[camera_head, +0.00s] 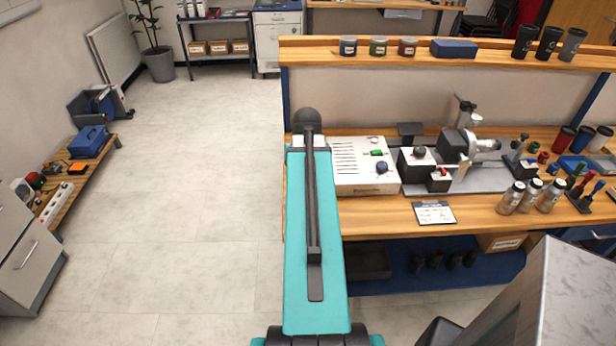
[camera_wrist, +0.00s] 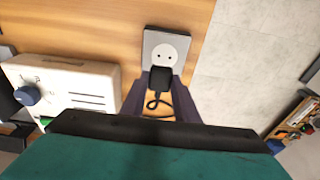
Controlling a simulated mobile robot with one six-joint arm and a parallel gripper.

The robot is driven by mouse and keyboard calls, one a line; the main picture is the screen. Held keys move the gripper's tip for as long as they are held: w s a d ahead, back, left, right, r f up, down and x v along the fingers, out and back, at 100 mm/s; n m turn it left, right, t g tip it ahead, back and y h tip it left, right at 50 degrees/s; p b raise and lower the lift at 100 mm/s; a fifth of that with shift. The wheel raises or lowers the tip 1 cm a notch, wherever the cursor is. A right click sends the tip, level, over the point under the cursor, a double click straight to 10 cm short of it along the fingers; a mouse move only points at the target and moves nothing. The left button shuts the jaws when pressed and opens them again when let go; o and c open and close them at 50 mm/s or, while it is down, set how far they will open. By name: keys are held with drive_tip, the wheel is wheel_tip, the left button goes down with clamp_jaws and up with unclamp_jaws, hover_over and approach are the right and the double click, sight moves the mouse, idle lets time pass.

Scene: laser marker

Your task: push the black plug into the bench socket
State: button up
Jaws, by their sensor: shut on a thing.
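In the wrist view my gripper (camera_wrist: 160,90) is shut on the black plug (camera_wrist: 160,77), with a dark finger on each side of it. A black cord (camera_wrist: 154,101) hangs from the plug in a loop. The bench socket (camera_wrist: 166,48) is a grey plate with a round white face and two holes, on the wooden bench top. The plug covers the lower edge of the socket; its pins are hidden, and both socket holes show clear of it. In the head view my teal arm hides the gripper, plug and socket.
The white control box (camera_head: 365,168) with knobs stands beside the socket; it also shows in the wrist view (camera_wrist: 68,88). The laser marker (camera_head: 460,160) stands further right on the bench, with several jars (camera_head: 530,195). The floor (camera_head: 180,200) left of the bench is clear.

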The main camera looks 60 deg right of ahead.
drive_tip(key=shift+s+a, duration=0.25)
drive_tip(key=shift+a, duration=0.55)
drive_tip(key=shift+f+b, duration=0.45)
drive_tip(key=shift+f, duration=1.7)
idle(4.1)
drive_tip(key=o, duration=1.5)
drive_tip(key=shift+o, duration=0.2)
